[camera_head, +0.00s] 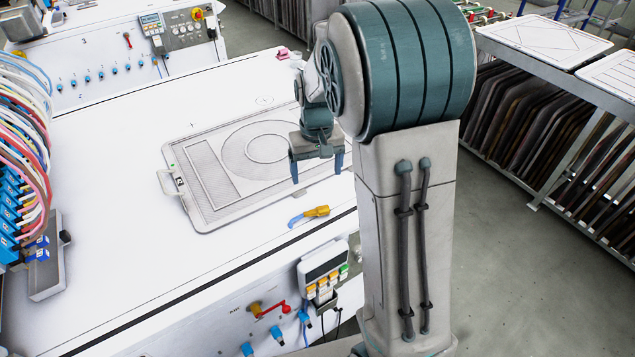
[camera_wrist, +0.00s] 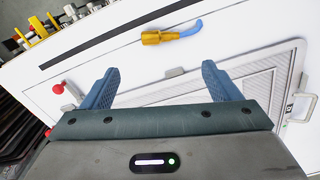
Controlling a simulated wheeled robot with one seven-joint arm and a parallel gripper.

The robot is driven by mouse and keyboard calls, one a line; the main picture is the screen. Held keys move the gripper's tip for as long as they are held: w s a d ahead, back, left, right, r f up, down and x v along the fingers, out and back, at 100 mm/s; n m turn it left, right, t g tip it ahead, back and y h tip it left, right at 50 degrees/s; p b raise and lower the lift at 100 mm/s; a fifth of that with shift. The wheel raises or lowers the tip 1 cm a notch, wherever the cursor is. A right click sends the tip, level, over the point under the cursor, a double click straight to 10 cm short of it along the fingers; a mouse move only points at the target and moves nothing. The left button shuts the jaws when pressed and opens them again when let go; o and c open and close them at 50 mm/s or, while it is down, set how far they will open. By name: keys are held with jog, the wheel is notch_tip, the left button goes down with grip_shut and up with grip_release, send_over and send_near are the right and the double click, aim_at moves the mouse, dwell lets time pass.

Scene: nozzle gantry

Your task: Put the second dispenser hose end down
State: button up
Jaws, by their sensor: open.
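The hose end is a yellow fitting (camera_head: 317,211) with a short blue hose (camera_head: 296,220), lying on the white table (camera_head: 110,270) in front of the tray. In the wrist view the yellow fitting (camera_wrist: 151,38) and its blue hose (camera_wrist: 191,29) lie beyond my fingertips, apart from them. My gripper (camera_head: 317,172) is above the front right part of the tray (camera_head: 213,216). Its two blue fingers are spread with nothing between them, as the wrist view also shows (camera_wrist: 160,78). I cannot tell from these frames whether this is the second hose end.
Bundled coloured hoses (camera_head: 25,130) with blue fittings stand at the left. A control panel with a red lever (camera_head: 282,307) is on the table's front side. Racks of boards (camera_head: 545,130) stand at the right. The white tabletop left of the tray is mostly clear.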

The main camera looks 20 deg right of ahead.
jog(key=s+r+t, duration=0.1)
jog(key=s+r, duration=0.3)
jog(key=s, duration=0.6)
jog(key=s+r+t, duration=0.2)
jog(key=s+r, duration=0.2)
jog(key=s, duration=0.7)
jog(key=shift+r, duration=0.4)
jog(key=shift+s, duration=0.1)
